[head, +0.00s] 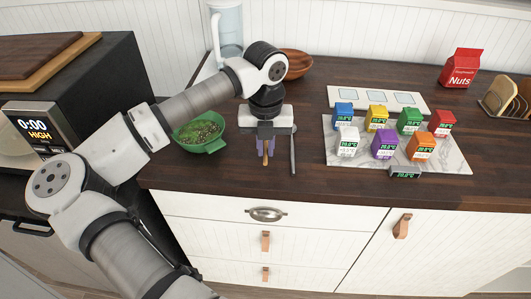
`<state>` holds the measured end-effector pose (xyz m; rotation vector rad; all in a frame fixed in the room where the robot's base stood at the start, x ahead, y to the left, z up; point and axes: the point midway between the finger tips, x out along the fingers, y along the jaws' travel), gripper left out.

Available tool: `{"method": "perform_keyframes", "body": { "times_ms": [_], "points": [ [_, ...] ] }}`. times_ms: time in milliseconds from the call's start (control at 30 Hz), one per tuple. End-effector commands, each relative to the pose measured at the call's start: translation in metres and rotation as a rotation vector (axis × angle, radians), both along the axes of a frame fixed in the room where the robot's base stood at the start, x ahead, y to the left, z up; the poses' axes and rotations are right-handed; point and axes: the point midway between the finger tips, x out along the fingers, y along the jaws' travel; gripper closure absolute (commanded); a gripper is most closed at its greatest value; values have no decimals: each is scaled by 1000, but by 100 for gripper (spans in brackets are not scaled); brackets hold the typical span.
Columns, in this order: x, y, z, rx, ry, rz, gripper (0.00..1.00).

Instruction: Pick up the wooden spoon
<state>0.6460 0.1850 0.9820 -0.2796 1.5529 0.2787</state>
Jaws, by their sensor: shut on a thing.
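The wooden spoon (266,158) is in my gripper (266,150), over the front part of the dark wood counter (228,175). My gripper points down and its jaws are shut on the spoon. Only a short, light brown piece of the spoon shows between and below the fingers. The rest of it is hidden by my gripper. I cannot tell whether the spoon still touches the counter.
A green bowl (213,145) with green contents stands close left of my gripper. A thin grey utensil (293,155) is close right. A marble board (440,158) with several coloured boxes lies farther right. A brown bowl (297,64) and clear pitcher (228,35) stand behind.

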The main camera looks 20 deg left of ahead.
Motion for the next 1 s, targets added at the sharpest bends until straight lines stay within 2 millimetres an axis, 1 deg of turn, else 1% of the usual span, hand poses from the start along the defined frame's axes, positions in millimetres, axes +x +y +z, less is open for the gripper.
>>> {"method": "perform_keyframes", "body": {
  "times_ms": [167, 300, 400, 500, 600, 700, 833, 1000],
  "points": [
    [1, 1, 44, 6, -4, 2, 100],
    [1, 0, 86, 5, -4, 1, 100],
    [1, 0, 113, 4, -3, 2, 100],
    [1, 0, 136, 3, -2, 1, 100],
    [0, 0, 153, 2, -2, 1, 100],
    [0, 0, 164, 0, -1, 1, 100],
    [0, 0, 171, 0, -1, 0, 100],
    [0, 0, 172, 0, 0, 0, 100]
  ]
}}
